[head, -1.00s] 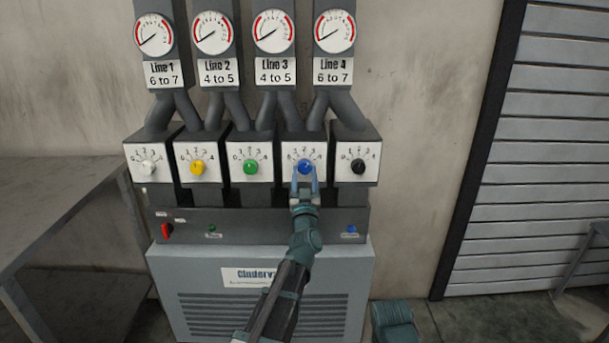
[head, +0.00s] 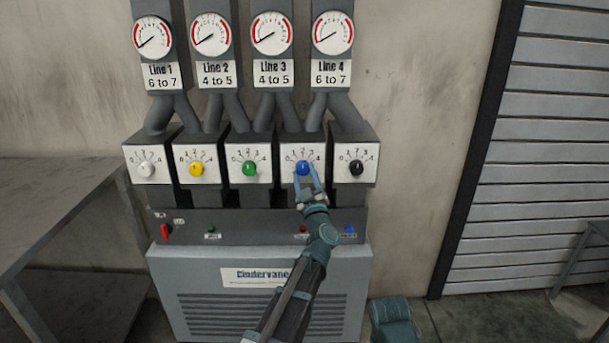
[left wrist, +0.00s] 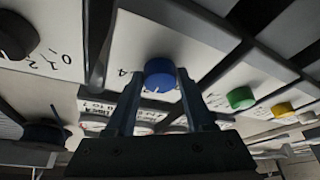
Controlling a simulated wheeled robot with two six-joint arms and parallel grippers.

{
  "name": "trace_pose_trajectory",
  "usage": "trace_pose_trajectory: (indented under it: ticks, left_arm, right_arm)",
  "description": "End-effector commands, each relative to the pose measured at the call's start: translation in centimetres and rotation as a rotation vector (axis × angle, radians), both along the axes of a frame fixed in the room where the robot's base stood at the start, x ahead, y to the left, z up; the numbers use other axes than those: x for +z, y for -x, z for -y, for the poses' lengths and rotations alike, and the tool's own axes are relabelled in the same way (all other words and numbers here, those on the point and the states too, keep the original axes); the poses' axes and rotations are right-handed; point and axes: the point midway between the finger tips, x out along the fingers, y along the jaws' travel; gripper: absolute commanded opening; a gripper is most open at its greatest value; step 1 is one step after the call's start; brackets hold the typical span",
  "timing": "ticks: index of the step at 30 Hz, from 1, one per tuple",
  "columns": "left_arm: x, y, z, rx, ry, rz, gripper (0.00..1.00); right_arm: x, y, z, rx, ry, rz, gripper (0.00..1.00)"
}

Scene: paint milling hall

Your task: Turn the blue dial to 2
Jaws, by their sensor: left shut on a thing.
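The blue dial (head: 303,168) sits on a white scale plate marked 0 to 4, fourth from the left in a row of dials. It also shows in the left wrist view (left wrist: 160,73), with a finger on each side of it. My left gripper (head: 305,177) reaches up from below and is shut on the blue dial. Its hand is tilted in the head view.
A white dial (head: 147,170), yellow dial (head: 196,169) and green dial (head: 249,168) stand to the left, a black dial (head: 356,168) to the right. Gauges hang above. Below is a ledge with a red switch (head: 166,231) and small buttons. A grey table (head: 60,205) stands left.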

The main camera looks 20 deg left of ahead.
Motion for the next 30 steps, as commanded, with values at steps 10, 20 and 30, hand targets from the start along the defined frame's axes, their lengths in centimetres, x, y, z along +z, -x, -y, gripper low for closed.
trace_pose_trajectory:
  ticks: [10,20,30]
  left_arm:
    - [0.03,-0.02,-0.02,0.001,0.013,0.005,0.00]
    - [0.01,-0.01,-0.01,0.001,0.012,0.004,0.83]
    - [-0.28,0.54,0.24,0.000,0.012,0.004,0.83]
  right_arm:
    - [0.06,0.00,0.00,0.000,0.000,0.000,0.50]
    - [0.05,0.00,0.00,0.000,0.000,0.000,0.50]
    - [-0.23,-0.01,0.00,0.000,0.000,0.000,0.50]
